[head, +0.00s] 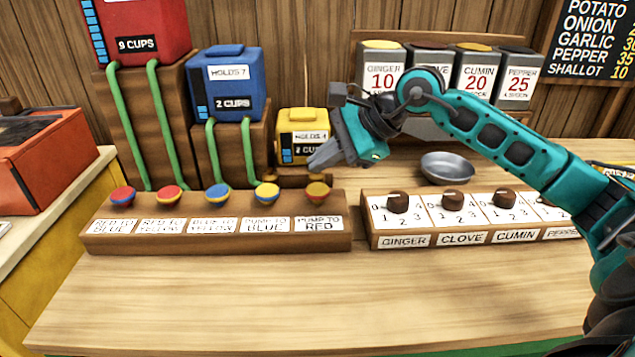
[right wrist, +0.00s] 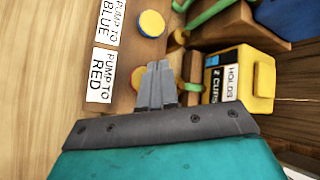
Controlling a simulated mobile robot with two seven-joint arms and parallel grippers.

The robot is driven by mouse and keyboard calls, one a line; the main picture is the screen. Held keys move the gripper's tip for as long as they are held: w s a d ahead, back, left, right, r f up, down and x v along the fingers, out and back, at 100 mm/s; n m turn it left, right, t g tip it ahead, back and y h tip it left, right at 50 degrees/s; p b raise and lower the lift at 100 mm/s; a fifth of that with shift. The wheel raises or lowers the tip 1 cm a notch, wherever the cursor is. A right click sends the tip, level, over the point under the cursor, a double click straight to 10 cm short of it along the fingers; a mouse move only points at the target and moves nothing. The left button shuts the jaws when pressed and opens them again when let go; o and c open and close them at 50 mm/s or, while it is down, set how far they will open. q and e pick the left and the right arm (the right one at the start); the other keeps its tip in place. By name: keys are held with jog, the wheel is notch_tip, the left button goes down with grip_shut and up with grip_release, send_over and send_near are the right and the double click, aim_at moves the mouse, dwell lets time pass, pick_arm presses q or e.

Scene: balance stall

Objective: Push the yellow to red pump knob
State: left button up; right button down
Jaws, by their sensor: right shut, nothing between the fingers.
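The pump-to-red knob (head: 318,191), a yellow and red dome, is at the right end of the wooden knob panel (head: 230,240), behind its "PUMP TO RED" label (head: 319,224). My right gripper (head: 318,162) is shut and empty, just above and behind the knob in the head view, with a gap showing between them. In the right wrist view the shut fingers (right wrist: 157,85) hide part of the knob (right wrist: 137,77), which peeks out on their left. The yellow tank (head: 303,130) stands behind the panel. My left gripper is not in view.
Several other knobs, such as the pump-to-blue knob (head: 267,192), line the panel to the left. A spice dial panel (head: 480,236) stands to the right, with a metal bowl (head: 447,168) behind it. The front counter (head: 300,300) is clear.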

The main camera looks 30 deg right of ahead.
aim_at(323, 190)
notch_tip(323, 190, up, 3)
jog(key=shift+r+p, duration=0.2)
jog(key=shift+p, duration=0.65)
jog(key=shift+f, duration=0.1)
jog(key=shift+s, duration=0.1)
